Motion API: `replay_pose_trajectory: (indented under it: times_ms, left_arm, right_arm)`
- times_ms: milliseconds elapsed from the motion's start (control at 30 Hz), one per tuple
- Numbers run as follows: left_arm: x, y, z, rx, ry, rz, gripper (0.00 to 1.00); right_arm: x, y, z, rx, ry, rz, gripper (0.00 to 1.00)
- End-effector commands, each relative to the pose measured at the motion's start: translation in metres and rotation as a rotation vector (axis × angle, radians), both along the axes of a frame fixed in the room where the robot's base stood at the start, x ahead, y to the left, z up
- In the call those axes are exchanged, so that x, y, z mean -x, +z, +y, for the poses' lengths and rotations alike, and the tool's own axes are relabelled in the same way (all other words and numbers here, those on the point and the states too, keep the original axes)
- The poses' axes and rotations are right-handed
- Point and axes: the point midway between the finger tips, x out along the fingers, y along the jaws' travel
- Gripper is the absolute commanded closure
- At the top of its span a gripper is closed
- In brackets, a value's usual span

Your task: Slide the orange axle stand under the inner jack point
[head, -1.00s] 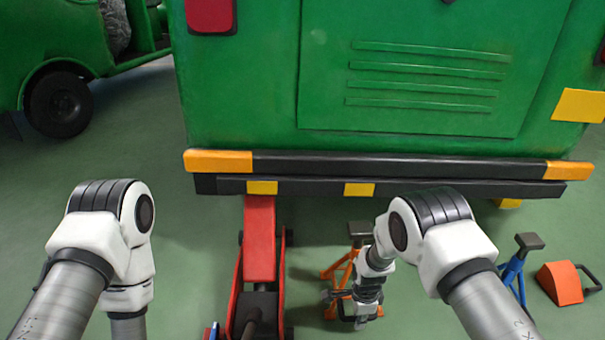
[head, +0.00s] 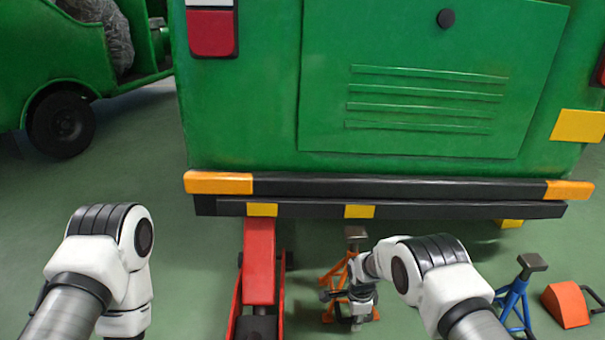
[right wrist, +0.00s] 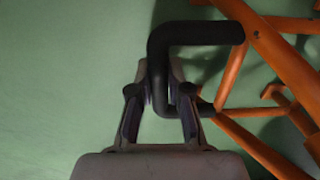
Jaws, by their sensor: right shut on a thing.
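The orange axle stand (head: 336,276) stands on the floor near the rear bumper, right of the red jack. Its dark top (head: 355,232) shows just below the right one of two yellow marks (head: 359,211) on the bumper's lower bar. Whether the top is under the bar or in front of it I cannot tell. My right gripper (head: 358,312) is low beside the stand. In the right wrist view its fingers (right wrist: 160,95) are shut on the stand's black handle (right wrist: 200,32). My left arm is at the left; its gripper is below the picture edge.
A red floor jack (head: 260,262) reaches under the bumper near the left yellow mark (head: 262,210). A blue stand (head: 515,295) and an orange wedge (head: 565,304) are at the right. The green vehicle's bumper (head: 400,190) overhangs the floor. Another green vehicle is far left.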

Motion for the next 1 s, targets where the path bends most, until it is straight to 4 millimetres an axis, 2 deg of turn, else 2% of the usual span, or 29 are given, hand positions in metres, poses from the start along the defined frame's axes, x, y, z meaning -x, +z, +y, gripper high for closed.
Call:
replay_pose_trajectory:
  times_ms: [167,633,1000]
  left_arm:
    - [0.0,0.0,0.0,0.0,0.0,0.0,0.29]
    - [0.0,0.0,0.0,0.0,0.0,0.0,0.29]
    - [0.0,0.0,0.0,0.0,0.0,0.0,0.29]
  right_arm:
    - [-0.004,0.002,0.0,0.0,0.0,-0.007,1.0]
    - [-0.042,0.002,0.003,-0.001,0.0,-0.007,1.0]
    - [-0.047,0.003,0.003,0.0,0.0,-0.007,1.0]
